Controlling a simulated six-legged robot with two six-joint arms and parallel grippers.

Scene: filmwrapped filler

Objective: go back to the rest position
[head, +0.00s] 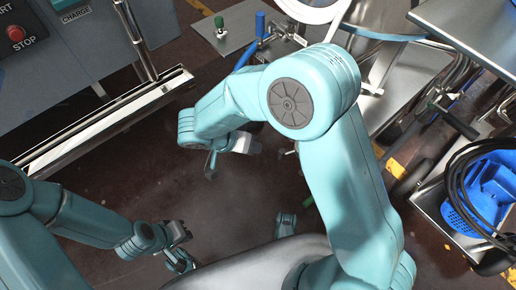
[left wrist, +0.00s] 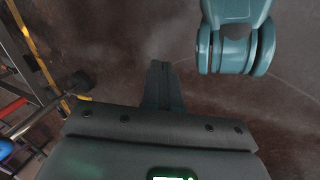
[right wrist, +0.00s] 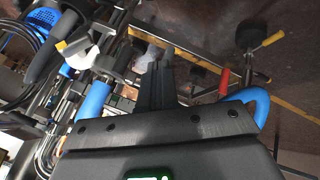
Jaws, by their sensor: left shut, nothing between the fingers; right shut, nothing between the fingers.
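My right gripper (head: 211,165) is at the end of the teal arm that bends over the middle of the head view. It hangs over the dark floor. In the right wrist view its dark fingers (right wrist: 155,82) are together with nothing between them. My left gripper (head: 182,263) is low in the head view, left of centre, also over bare floor. In the left wrist view its fingers (left wrist: 162,85) are closed and empty. Neither gripper touches any object that I can see.
A grey machine with a red stop button (head: 16,33) and a steel rail (head: 110,120) stands at the upper left. A metal plate (head: 232,30) with valve-like handles is at the top. A blue perforated part (head: 492,190) with black cable lies at right. Floor between is clear.

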